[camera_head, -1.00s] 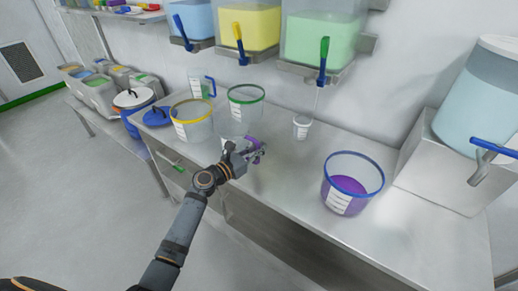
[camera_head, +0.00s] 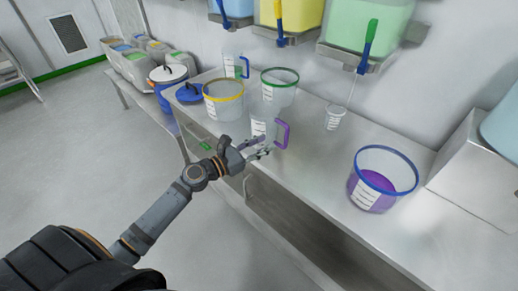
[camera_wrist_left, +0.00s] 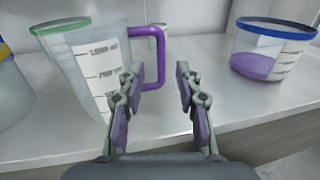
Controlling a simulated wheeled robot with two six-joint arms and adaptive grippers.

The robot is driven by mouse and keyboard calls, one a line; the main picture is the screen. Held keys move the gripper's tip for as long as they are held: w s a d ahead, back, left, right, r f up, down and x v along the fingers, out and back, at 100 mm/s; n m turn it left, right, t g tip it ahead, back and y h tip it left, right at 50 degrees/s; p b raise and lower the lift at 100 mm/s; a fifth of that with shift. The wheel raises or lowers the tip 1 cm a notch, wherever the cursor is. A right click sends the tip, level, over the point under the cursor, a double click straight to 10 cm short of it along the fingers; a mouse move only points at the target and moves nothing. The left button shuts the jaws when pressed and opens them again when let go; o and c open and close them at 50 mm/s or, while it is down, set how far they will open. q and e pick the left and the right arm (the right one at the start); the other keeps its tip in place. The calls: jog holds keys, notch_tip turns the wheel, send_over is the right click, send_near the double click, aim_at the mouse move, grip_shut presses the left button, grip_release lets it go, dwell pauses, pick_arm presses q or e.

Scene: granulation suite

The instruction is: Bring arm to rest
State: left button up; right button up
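A clear measuring jug (camera_head: 259,127) with a purple handle (camera_head: 283,134) stands upright on the steel bench. My left gripper (camera_head: 262,153) is just in front of it, at the bench's front edge. My right gripper is not in view.
Tubs with yellow (camera_head: 223,98) and green (camera_head: 279,88) rims stand behind the jug. A blue-rimmed tub (camera_head: 383,178) with purple contents stands to the right, a small cup (camera_head: 334,118) behind. Dispensers (camera_head: 367,25) hang above. The floor (camera_head: 90,150) at left is clear.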

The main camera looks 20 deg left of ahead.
pick_arm(q)
jog(key=shift+s+a, duration=0.3)
jog(key=shift+s, duration=0.3)
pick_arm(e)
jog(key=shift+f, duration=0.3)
